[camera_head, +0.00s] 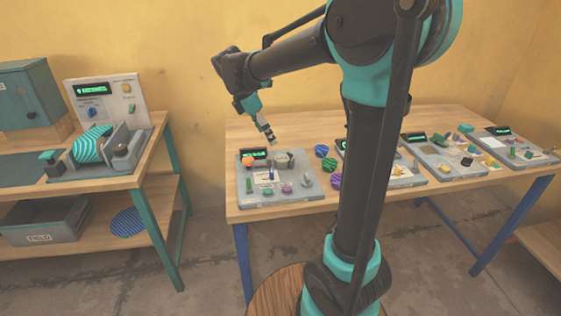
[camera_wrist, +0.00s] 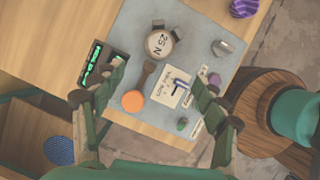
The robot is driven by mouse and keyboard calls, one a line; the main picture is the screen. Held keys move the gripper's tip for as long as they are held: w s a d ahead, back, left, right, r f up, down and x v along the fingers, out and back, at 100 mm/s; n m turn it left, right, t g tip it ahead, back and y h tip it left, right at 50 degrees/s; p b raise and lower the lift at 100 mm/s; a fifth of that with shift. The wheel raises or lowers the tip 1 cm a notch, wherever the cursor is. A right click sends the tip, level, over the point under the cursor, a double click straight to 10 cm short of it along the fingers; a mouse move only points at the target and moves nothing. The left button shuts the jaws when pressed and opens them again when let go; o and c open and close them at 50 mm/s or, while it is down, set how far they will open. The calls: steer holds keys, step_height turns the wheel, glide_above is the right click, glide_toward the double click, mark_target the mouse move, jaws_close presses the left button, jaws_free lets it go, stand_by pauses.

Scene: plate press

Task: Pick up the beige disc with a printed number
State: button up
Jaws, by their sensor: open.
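The beige disc (camera_wrist: 158,44) is at the top middle of the wrist view, marked "25 N". It sits among small brown blocks on a grey board (camera_wrist: 205,22). In the head view it is too small to make out clearly, near the back of the left board on the table. My gripper (camera_wrist: 160,75) is open and empty, its two fingers wide apart at left and right in the wrist view. The disc lies beyond the fingertips, apart from them. In the head view my gripper (camera_head: 269,136) hangs above the back of that board.
The board also holds an orange ball (camera_wrist: 133,100), a green-lit display (camera_wrist: 97,65), a paper note (camera_wrist: 173,88), a grey cylinder (camera_wrist: 223,48) and small knobs. Striped discs (camera_head: 328,166) lie just right of it. More boards (camera_head: 440,160) stand farther right.

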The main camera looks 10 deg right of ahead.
glide_above(281, 158)
steer(key=a, duration=0.3)
steer(key=f, duration=0.4)
steer(key=s+f, duration=0.1)
steer(key=f, duration=0.2)
steer(key=shift+d, duration=0.2)
steer(key=shift+x, duration=2.55)
steer(key=shift+w+d, duration=0.15)
steer(key=shift+d, duration=0.05)
steer(key=shift+c, duration=0.4)
steer(key=shift+r, duration=0.1)
steer(key=c, duration=1.3)
